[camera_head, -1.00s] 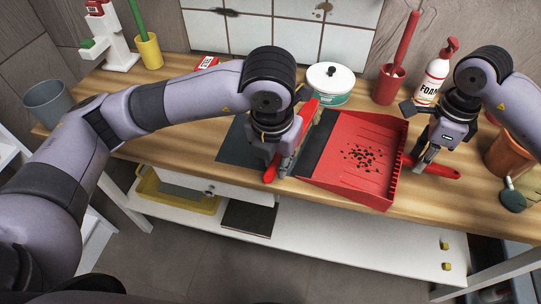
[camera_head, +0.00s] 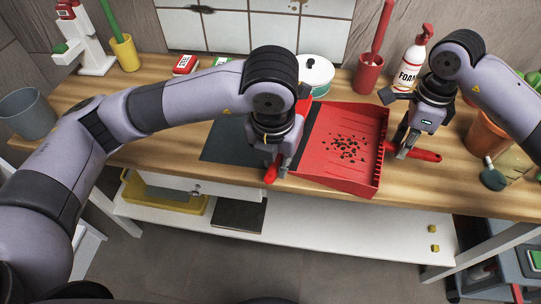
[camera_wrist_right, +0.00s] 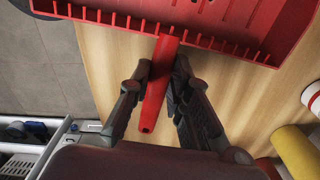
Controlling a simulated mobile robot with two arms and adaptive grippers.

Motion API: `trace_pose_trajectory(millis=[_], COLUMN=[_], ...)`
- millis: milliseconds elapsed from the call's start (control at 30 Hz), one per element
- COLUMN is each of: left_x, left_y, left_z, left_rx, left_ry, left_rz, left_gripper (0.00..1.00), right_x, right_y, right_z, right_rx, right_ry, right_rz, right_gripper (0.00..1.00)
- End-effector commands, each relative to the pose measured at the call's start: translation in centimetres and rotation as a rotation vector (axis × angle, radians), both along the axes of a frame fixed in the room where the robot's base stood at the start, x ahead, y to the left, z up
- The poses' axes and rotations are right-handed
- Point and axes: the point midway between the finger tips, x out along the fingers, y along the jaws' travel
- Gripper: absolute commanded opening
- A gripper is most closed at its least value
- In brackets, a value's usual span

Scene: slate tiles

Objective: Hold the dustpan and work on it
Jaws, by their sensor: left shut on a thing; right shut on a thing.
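The red dustpan (camera_head: 325,165) lies on the wooden worktop, with many dark crumbs (camera_head: 347,149) on its pan. My right gripper (camera_head: 404,149) is shut on the dustpan's red handle, whose end sticks out to the right. The right wrist view shows the handle (camera_wrist_right: 157,90) between both fingers and the ribbed rear edge above it. My left gripper (camera_head: 279,162) is at the dustpan's left edge, shut on a red-handled tool (camera_head: 271,173), seemingly a brush. The gripper hides most of this tool and part of the dustpan's front lip.
A dark mat (camera_head: 228,145) lies left of my left gripper. Behind stand a white pot (camera_head: 315,75), a red holder (camera_head: 368,76) and a foam bottle (camera_head: 411,62). A terracotta pot (camera_head: 484,137) stands right. The worktop's front edge is close to the dustpan.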

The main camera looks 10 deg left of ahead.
Motion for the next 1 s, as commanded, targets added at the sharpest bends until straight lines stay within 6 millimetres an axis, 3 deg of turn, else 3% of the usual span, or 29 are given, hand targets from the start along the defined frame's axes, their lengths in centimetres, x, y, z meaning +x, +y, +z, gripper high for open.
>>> trace_pose_trajectory(millis=[267, 1000], left_x=[0.0, 0.4], left_y=[0.0, 2.0], left_z=[0.1, 5.0], left_rx=[0.0, 0.0], left_ry=[0.003, -0.001], left_rz=[-0.001, 0.001], left_gripper=[0.0, 0.0], right_x=[0.0, 0.0], right_y=[0.0, 0.0], right_z=[0.0, 0.0], right_rx=[0.002, 0.0], right_ry=[0.0, 0.0], right_rz=[0.0, 0.0], right_gripper=[0.0, 0.0])
